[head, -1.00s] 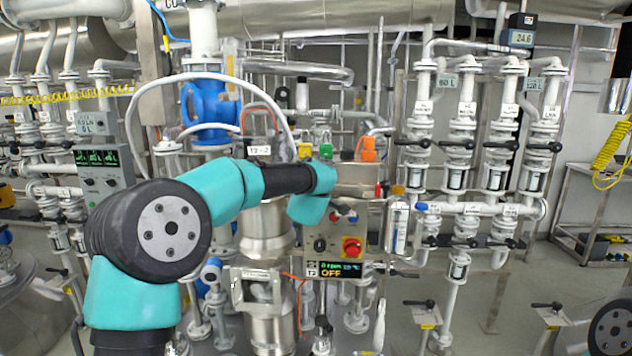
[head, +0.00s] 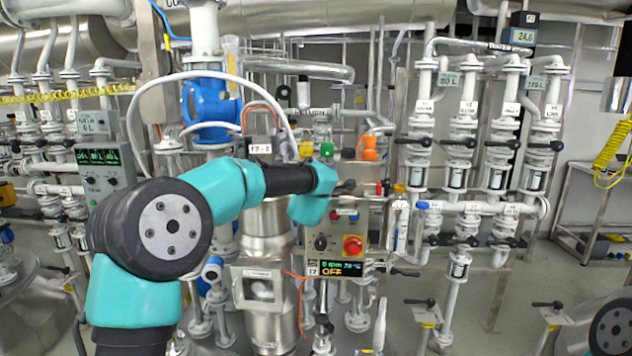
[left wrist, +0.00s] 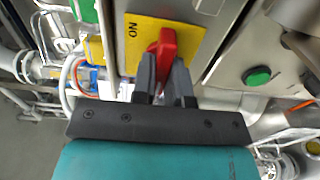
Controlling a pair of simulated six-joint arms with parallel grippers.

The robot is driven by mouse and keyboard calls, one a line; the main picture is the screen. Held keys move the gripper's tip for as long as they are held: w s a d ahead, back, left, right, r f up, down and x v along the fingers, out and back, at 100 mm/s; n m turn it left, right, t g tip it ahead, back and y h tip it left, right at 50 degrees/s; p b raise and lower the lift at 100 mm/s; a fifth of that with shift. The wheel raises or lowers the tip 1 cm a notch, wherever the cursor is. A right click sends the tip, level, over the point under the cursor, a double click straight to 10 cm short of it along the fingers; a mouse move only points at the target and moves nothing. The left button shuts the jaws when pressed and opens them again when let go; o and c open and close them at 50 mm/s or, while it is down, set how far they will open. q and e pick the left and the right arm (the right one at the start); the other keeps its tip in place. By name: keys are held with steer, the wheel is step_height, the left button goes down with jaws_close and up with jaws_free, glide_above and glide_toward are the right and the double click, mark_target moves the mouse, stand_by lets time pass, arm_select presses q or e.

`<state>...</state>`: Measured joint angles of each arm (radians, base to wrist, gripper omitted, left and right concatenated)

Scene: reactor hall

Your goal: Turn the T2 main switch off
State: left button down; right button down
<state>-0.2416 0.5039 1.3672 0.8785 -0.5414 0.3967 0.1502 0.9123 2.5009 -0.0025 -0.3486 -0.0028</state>
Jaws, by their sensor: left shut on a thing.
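In the left wrist view my left gripper (left wrist: 165,80) is shut on the red handle (left wrist: 167,45) of a rotary switch. The handle sits on a yellow plate (left wrist: 140,33) lettered ON and runs roughly up and down in that view. In the head view the teal end of my left arm hangs over the T2 control box (head: 331,226) and hides the gripper and the held handle. The box's display (head: 338,269) reads OFF, with a line in rpm above. My right gripper is not in view.
On the T2 box front are a red round knob on yellow (head: 353,246) and a black knob (head: 321,243). A green button (left wrist: 257,76) is right of the held switch. White pipes with black-levered valves (head: 460,150) stand at right; a T1-style meter panel (head: 103,170) is left.

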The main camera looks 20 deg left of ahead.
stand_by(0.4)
arm_select(q)
steer(key=c, duration=1.1)
jaws_free()
steer(key=shift+c, duration=0.2)
steer(key=shift+s, duration=0.15)
steer(key=s+d, duration=0.3)
steer(key=s, duration=1.4)
steer(key=shift+w+f, duration=0.1)
